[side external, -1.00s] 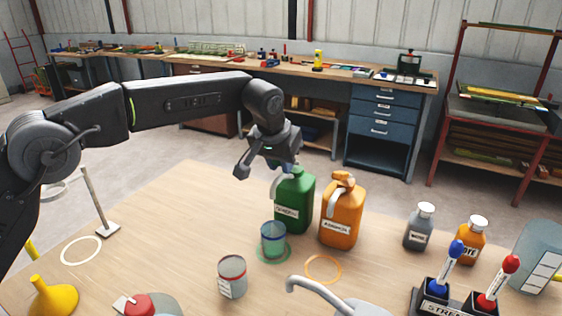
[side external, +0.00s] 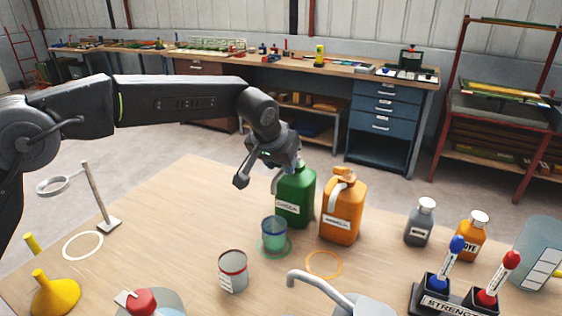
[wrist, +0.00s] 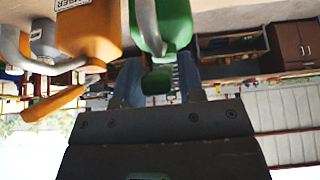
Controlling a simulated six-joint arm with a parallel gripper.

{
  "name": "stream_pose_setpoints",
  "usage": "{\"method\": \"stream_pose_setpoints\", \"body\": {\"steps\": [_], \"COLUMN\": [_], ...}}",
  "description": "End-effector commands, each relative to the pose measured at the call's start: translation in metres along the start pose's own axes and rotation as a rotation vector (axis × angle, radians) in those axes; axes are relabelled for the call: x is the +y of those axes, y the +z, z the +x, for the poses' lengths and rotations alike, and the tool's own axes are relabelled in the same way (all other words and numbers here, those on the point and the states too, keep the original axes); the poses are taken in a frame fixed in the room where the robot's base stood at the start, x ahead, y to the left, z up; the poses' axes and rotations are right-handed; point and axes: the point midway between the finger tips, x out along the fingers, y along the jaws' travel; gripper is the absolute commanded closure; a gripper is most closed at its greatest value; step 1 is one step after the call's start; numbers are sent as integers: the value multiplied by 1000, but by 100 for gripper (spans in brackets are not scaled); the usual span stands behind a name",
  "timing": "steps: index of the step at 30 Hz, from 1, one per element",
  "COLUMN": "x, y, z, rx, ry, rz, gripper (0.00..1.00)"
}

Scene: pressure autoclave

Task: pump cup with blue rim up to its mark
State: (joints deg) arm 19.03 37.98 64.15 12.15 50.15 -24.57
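The cup with the blue rim (side external: 274,231) stands upright on a green ring mark in front of the green pump bottle (side external: 296,200). Some bluish-green shows inside the cup; its exact level and mark cannot be made out. The bottle's curved spout hangs behind and above the cup. My gripper (side external: 284,166) is directly over the green bottle's top and hides its pump head in the side view. In the wrist view my gripper's two fingers (wrist: 158,82) stand apart, one on each side of the green pump head (wrist: 157,80). Whether they touch it is unclear.
An orange pump bottle (side external: 342,212) stands close on the right, with an orange ring mark (side external: 324,276) in front. A red-rimmed cup (side external: 233,284) is nearer. A yellow funnel (side external: 55,296) and ring stand (side external: 98,195) are left; small bottles (side external: 420,225) are right.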

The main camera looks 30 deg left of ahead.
Motion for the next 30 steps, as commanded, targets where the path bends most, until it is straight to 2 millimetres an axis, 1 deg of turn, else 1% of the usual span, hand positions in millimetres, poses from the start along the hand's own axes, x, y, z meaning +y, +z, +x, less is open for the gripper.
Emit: {"method": "stream_pose_setpoints", "body": {"steps": [1,4,11,14,17,27,30], "x": [0,0,0,0,1,0,0], "y": [0,0,0,0,0,0,0], "z": [0,0,-1,-7,-20,-95,-113], "rx": [-1,-1,-2,-1,1,2,1], "ry": [0,0,0,0,1,1,1], "rz": [0,0,0,1,1,0,0], "gripper": [60,51,51,51,51,51,51]}}
